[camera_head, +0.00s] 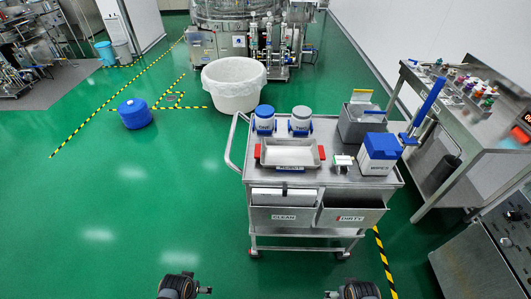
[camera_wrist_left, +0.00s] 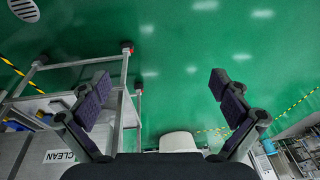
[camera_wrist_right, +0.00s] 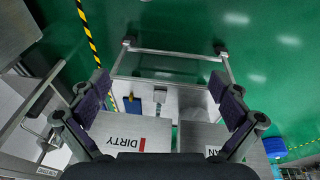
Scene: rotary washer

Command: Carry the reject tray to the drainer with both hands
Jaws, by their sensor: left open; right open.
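My left gripper (camera_wrist_left: 160,85) is open and empty, in front of the cart's left side. My right gripper (camera_wrist_right: 160,85) is open and empty, in front of the cart's drawers. Both are low at the bottom edge of the head view, well apart from the tray. I cannot tell which thing is the drainer.
Two white jars with blue bases (camera_head: 264,119) stand behind the tray. A blue-lidded wipes box (camera_head: 380,153) and a grey bin (camera_head: 362,125) stand right of it. Drawers marked CLEAN (camera_head: 283,216) and DIRTY (camera_head: 350,216) face me.

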